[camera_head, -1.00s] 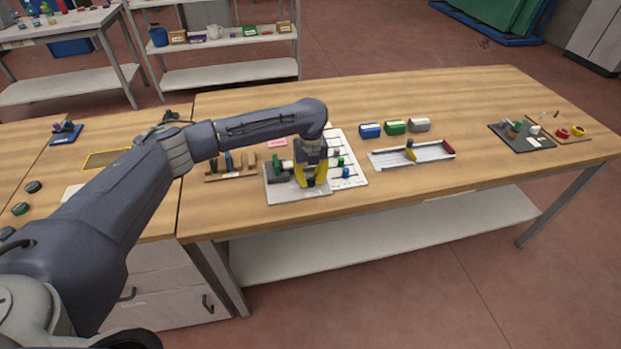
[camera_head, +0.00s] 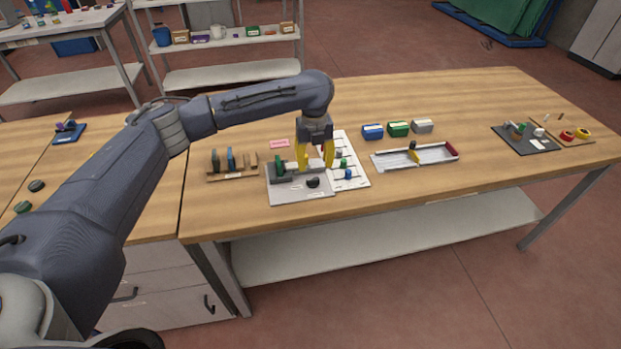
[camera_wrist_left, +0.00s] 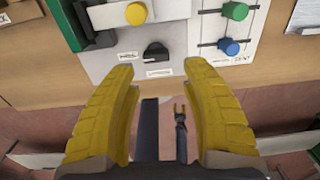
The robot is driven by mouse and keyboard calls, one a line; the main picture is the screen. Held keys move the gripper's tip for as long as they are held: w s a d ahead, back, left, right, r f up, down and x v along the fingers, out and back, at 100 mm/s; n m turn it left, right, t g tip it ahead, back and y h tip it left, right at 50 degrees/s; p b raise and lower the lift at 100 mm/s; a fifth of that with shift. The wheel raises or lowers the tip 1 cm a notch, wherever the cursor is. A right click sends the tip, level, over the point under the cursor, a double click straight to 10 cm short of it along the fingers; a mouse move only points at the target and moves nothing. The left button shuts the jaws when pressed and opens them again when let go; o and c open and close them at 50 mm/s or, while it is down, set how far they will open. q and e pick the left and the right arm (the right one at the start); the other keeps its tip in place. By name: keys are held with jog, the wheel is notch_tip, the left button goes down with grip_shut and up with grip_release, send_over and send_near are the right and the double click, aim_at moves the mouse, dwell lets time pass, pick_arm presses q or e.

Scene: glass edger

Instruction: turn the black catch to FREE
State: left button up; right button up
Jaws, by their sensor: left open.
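The black catch (camera_head: 313,182) is a small dark knob near the front edge of the grey plate (camera_head: 300,194). In the left wrist view the catch (camera_wrist_left: 155,52) lies just beyond my fingertips, with a white label to its left and another below it. The label print is too small to read. My left gripper (camera_head: 315,163) is open and empty, with yellow fingers pointing down, above the plate and a little behind the catch in the picture. The left wrist view shows its two fingers (camera_wrist_left: 160,75) spread apart. My right gripper is not in view.
A white board with green (camera_wrist_left: 235,11) and blue (camera_wrist_left: 229,46) knobs adjoins the plate. A yellow knob (camera_wrist_left: 136,12) sits beyond the catch. A wooden rack (camera_head: 232,172) stands left, a white tray (camera_head: 415,160) right. Bare tabletop lies between the tray and the dark mat.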

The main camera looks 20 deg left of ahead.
aim_at(313, 179)
pick_arm(q)
jog(key=shift+s+d+r, duration=0.1)
jog(key=shift+s+r, duration=0.15)
jog(key=shift+r, duration=0.2)
jog(key=shift+s+r, duration=0.2)
jog(key=shift+r, duration=0.25)
jog(key=shift+w+a+r, duration=0.2)
jog(key=shift+w, duration=0.05)
notch_tip(313, 179, up, 3)
jog(key=shift+s+f, duration=0.1)
jog(key=shift+f, duration=0.05)
